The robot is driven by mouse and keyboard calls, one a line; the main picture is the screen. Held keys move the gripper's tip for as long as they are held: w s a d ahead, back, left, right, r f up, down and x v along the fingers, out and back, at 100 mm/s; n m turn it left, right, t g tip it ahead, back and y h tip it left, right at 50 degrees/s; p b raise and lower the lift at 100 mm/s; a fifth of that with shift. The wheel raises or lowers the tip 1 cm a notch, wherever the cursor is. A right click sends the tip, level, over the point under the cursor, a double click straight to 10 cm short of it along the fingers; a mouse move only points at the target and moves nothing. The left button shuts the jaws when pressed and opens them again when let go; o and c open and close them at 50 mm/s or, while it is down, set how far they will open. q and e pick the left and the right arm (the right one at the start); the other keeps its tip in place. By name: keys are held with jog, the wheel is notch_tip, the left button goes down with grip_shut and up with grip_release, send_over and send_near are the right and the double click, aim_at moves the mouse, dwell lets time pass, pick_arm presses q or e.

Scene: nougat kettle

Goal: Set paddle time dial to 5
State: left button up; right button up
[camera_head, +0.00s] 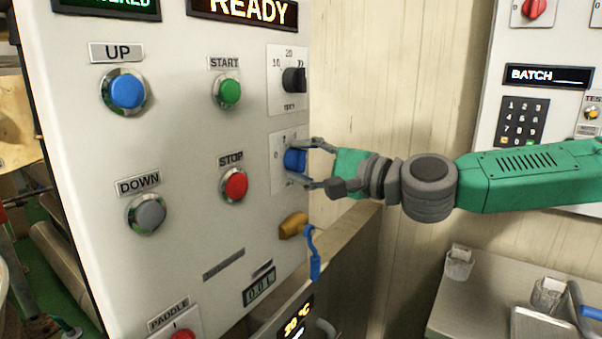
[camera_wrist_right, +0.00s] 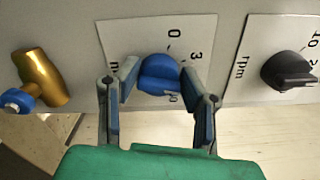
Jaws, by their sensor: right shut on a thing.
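The paddle time dial is most likely the blue knob (camera_head: 294,160) on a white scale plate, on the right side of the control panel. In the right wrist view the blue knob (camera_wrist_right: 158,72) sits between my fingers, with 0 and 3 readable on its plate (camera_wrist_right: 205,35); the other marks are partly hidden. My right gripper (camera_head: 312,162) is shut on the blue knob, with one finger on each side of it. The right gripper also shows in the wrist view (camera_wrist_right: 158,88). I cannot read the knob's exact setting. My left gripper is not in view.
A black rpm knob (camera_head: 293,80) is above the blue one; a brass fitting (camera_head: 292,226) with a blue tag is below. START (camera_head: 228,91) and STOP (camera_head: 234,185) buttons are to the left. A metal table (camera_head: 480,300) with small containers stands at lower right.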

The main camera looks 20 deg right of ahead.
jog(key=shift+w+d+f+m+b, duration=0.15)
jog(key=shift+m+b, duration=0.15)
jog(key=shift+m, duration=0.3)
jog(key=o, duration=1.2)
jog(key=shift+c, duration=0.2)
jog(key=shift+w, duration=0.1)
jog(key=shift+d, duration=0.1)
